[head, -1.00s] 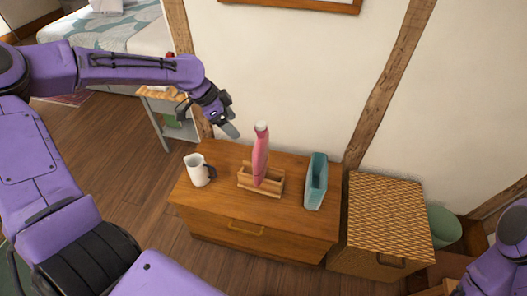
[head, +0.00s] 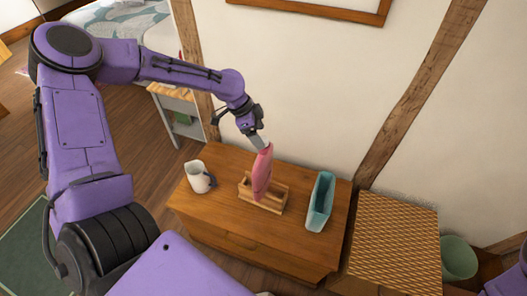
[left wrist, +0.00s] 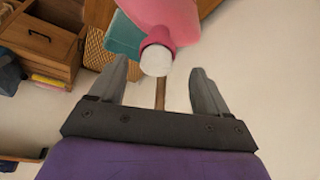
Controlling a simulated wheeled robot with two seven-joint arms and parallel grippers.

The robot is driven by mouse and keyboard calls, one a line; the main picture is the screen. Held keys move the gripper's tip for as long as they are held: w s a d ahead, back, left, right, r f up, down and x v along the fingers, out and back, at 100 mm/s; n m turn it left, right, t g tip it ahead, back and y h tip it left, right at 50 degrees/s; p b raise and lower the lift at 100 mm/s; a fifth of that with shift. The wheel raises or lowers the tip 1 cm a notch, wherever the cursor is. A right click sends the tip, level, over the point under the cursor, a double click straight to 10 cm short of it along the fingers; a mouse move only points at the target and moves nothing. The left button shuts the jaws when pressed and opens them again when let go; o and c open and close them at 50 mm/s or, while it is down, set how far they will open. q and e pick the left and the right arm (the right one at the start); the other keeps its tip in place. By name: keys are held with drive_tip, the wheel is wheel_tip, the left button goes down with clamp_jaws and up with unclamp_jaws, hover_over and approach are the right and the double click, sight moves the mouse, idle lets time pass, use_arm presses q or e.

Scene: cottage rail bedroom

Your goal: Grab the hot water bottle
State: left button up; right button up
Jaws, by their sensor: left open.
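The hot water bottle (head: 262,174) is pink and stands upright in a small wooden rack (head: 270,204) on the wooden dresser. My left gripper (head: 260,142) is at the bottle's top end in the head view and hides the cap there. In the left wrist view the white cap (left wrist: 156,60) and pink neck of the bottle lie between and just beyond the two open fingers (left wrist: 158,88). I cannot tell whether a finger touches it. My right gripper is not in view.
A woven-top box (head: 395,235) and a green bin (head: 458,258) stand further right. The wall (head: 290,90) is close behind.

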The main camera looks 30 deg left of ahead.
sight(263, 139)
use_arm(q)
drive_tip(key=x, duration=0.4)
drive_tip(key=shift+s+d+r, duration=0.1)
drive_tip(key=shift+s+d, duration=0.05)
drive_tip(key=shift+d, duration=0.05)
clamp_jaws()
drive_tip(key=shift+r, duration=0.1)
